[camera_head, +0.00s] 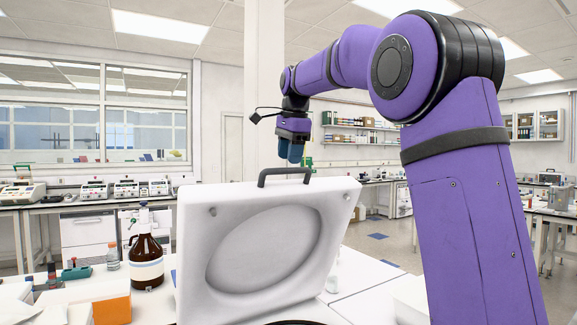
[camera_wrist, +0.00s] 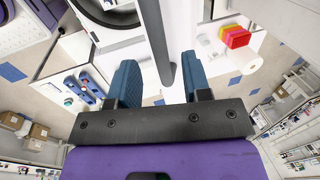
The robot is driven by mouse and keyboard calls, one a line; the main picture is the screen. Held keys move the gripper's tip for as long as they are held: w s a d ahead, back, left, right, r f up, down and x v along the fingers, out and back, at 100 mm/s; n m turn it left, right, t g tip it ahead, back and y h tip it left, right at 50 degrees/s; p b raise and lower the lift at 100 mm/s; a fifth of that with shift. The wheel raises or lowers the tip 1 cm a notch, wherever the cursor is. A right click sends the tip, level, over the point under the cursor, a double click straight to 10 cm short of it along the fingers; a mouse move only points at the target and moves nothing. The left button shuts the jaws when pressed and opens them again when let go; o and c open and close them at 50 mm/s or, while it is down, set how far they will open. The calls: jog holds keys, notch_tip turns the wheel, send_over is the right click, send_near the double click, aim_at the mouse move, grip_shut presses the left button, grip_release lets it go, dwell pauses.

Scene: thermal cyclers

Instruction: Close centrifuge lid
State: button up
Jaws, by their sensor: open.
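The white centrifuge lid (camera_head: 335,215) stands raised, its inner face with a large oval recess turned toward the head camera. A dark handle (camera_head: 284,173) sits on its top edge. My gripper (camera_head: 290,157) is just above the handle, fingers pointing down. In the wrist view, the two blue fingers of my gripper (camera_wrist: 159,65) are apart, and the grey handle (camera_wrist: 155,40) runs into the gap between them. I cannot tell whether either finger touches it. The centrifuge bowl's dark rim (camera_head: 296,322) barely shows at the bottom; the rest is out of the head view.
A brown bottle (camera_head: 147,256) stands left of the lid, with an orange box (camera_head: 110,308) in front of it. A teal rack (camera_head: 76,273) is farther left. White bench surface (camera_head: 362,276) lies to the lid's right. My arm fills the right side.

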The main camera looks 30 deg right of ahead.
jog(key=shift+x, duration=1.65)
grip_shut()
